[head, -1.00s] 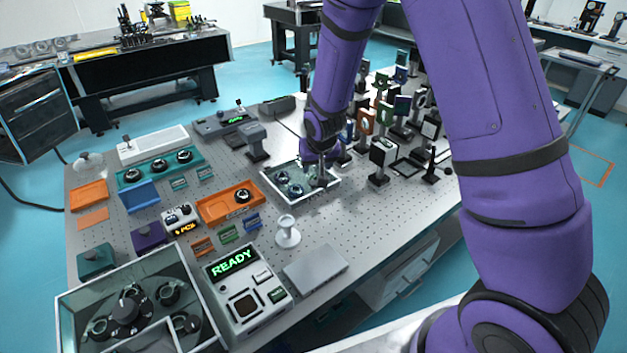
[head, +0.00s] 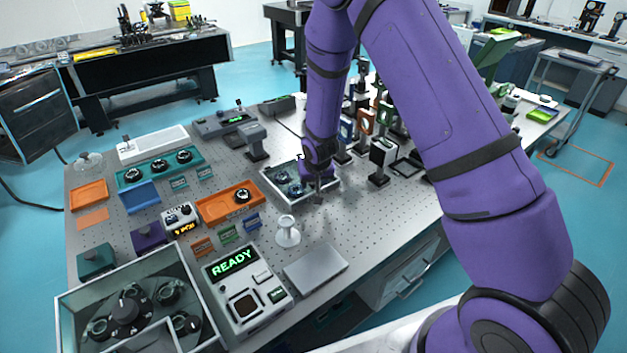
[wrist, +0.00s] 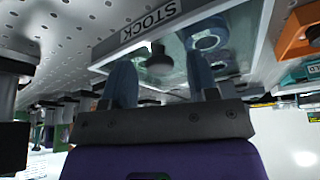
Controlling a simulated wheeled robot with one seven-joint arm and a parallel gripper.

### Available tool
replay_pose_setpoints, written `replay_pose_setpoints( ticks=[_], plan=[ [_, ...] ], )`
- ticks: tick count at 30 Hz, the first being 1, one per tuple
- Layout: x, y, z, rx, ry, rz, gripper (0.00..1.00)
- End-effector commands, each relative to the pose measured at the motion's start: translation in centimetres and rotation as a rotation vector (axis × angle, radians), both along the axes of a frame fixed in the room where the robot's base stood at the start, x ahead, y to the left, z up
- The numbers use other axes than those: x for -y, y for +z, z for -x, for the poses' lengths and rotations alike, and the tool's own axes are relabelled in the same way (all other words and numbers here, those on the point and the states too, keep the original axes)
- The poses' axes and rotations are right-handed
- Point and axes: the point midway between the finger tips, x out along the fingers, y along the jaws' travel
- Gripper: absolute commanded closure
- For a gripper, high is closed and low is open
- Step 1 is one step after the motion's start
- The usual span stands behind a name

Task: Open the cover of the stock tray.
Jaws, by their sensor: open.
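The stock tray (head: 268,187) is a light-rimmed box in the middle of the table, with dark ring-shaped parts inside. Its STOCK label (wrist: 150,25) shows in the wrist view. A see-through cover (wrist: 185,60) appears to lie over it, with a dark knob (wrist: 159,64) near the label side. My gripper (head: 318,196) is at the tray's near right edge in the head view. In the wrist view my gripper (wrist: 161,78) is open, its two fingers spread with the knob appearing between them. I cannot tell whether they touch it. My arm hides part of the tray.
An orange tray (head: 212,211) stands left of the stock tray, and a white spool-shaped stand (head: 287,232) is in front. Several optic mounts (head: 383,152) crowd the table right of my gripper. A grey plate (head: 314,269) lies near the front edge.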

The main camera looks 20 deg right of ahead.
Motion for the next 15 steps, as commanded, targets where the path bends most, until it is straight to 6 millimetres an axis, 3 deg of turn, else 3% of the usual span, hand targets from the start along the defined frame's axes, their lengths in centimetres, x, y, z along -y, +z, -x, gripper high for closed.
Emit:
replay_pose_setpoints(
  ticks=[2,9,15],
  plan=[
    [0.0,0.02,0.0,0.0,0.0,0.0,0.46],
    [0.0,0.04,-0.01,0.0,0.0,0.0,1.0],
    [-0.02,0.13,-0.03,-0.003,0.001,0.001,1.0]
  ],
)
